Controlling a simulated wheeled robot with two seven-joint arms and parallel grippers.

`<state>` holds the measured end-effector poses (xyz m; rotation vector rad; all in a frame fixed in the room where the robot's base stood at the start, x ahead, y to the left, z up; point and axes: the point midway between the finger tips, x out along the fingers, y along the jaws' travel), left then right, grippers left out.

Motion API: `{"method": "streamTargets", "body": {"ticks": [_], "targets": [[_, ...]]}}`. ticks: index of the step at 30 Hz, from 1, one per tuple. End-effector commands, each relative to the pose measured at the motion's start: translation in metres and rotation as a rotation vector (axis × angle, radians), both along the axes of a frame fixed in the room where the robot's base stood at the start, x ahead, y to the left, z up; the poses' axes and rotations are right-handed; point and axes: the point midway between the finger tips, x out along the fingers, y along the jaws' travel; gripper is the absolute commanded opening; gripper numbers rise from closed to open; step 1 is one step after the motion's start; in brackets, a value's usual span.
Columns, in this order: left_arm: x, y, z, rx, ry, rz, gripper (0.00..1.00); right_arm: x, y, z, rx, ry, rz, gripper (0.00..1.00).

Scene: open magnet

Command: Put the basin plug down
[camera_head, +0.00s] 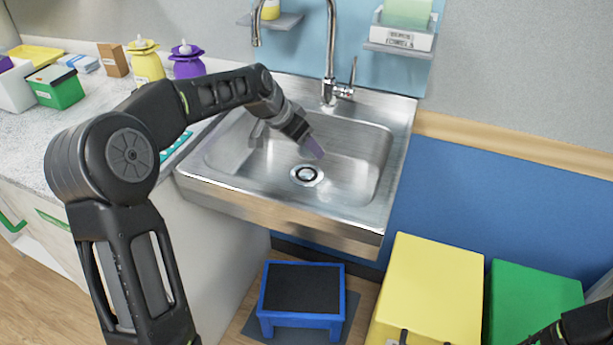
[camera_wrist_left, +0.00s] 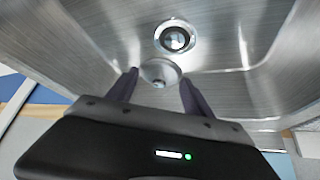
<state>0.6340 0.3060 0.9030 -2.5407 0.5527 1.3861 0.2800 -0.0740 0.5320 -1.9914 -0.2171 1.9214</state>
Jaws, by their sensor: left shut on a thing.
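My left gripper (camera_head: 313,148) reaches down into the steel sink basin (camera_head: 345,165). In the left wrist view its two fingers (camera_wrist_left: 158,76) are shut on the basin plug (camera_wrist_left: 160,73), a round metal disc with a small knob. The plug is hidden in the head view. The round drain (camera_head: 307,175) lies in the basin floor just below the fingertips; in the left wrist view the drain (camera_wrist_left: 176,37) shows just beyond the plug, open and dark in the centre. I cannot tell the gap between plug and floor. Only part of my right arm shows at the lower right.
A tall faucet (camera_head: 330,60) stands behind the basin. The counter (camera_head: 85,125) on the left holds a yellow pot (camera_head: 146,65), a purple pot (camera_head: 187,65) and several boxes. Below are a blue step stool (camera_head: 301,300), a yellow bin (camera_head: 430,280) and a green bin (camera_head: 530,295).

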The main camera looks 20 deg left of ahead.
Motion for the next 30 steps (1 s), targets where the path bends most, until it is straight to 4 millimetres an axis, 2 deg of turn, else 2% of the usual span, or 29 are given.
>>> {"method": "streamTargets", "body": {"ticks": [1, 6, 17, 27, 30], "targets": [[0.005, 0.007, 0.003, -0.002, -0.002, -0.033, 0.2, 0.0, 0.0, -0.002, 0.0, 0.0, 0.0, 0.36], [0.011, 0.016, 0.012, 0.001, 0.0, -0.107, 0.2, 0.0, 0.0, -0.002, 0.0, 0.0, 0.0, 0.36], [0.01, 0.016, 0.011, 0.003, 0.001, -0.115, 0.2, 0.0, 0.0, -0.002, 0.0, 0.0, 0.0, 0.36], [0.01, 0.016, -0.034, 0.002, 0.002, -0.114, 0.2, 0.0, 0.0, -0.003, 0.0, 0.0, 0.0, 0.36], [0.01, 0.016, -0.038, 0.003, 0.0, -0.113, 0.2, 0.0, 0.0, -0.003, 0.0, 0.0, 0.0, 0.36]]}}
